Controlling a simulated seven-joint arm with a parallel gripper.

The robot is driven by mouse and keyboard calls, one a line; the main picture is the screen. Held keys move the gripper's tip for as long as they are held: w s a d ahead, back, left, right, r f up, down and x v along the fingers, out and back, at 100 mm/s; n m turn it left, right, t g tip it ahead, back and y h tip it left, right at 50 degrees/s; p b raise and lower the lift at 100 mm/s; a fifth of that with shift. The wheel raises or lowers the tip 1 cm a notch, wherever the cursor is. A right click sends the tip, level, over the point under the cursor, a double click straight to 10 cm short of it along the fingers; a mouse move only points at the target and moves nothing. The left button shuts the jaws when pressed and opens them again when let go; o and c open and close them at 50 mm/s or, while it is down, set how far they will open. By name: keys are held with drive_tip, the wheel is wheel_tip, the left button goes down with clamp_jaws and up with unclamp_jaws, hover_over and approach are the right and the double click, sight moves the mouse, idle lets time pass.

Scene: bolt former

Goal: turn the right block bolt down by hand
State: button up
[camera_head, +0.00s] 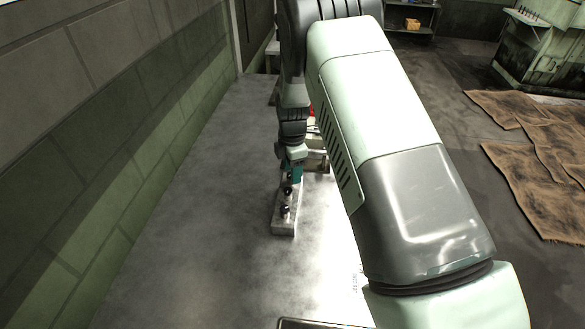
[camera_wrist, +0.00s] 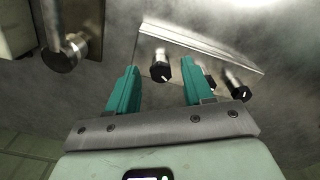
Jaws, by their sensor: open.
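A pale metal block (camera_head: 283,229) lies on the table and carries upright bolts with dark heads. In the head view one bolt (camera_head: 284,210) stands near the block's near end and another (camera_head: 288,190) is farther back. My gripper (camera_head: 292,170) points down over the block's far part. In the wrist view, its teal fingers are open on either side of one black-headed bolt (camera_wrist: 160,70), with space between. Another black-headed bolt (camera_wrist: 237,86) stands outside the right finger. A dark piece beside that finger is partly hidden. I cannot tell which bolt is the right one.
A round metal part (camera_wrist: 64,52) stands left of the fingers in the wrist view. Red and metal fixtures (camera_head: 314,140) sit behind my gripper, partly hidden by my arm. The grey table (camera_head: 190,225) is clear left of the block, up to the wall.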

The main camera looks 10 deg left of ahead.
drive_tip(key=shift+c, duration=0.5)
clamp_jaws()
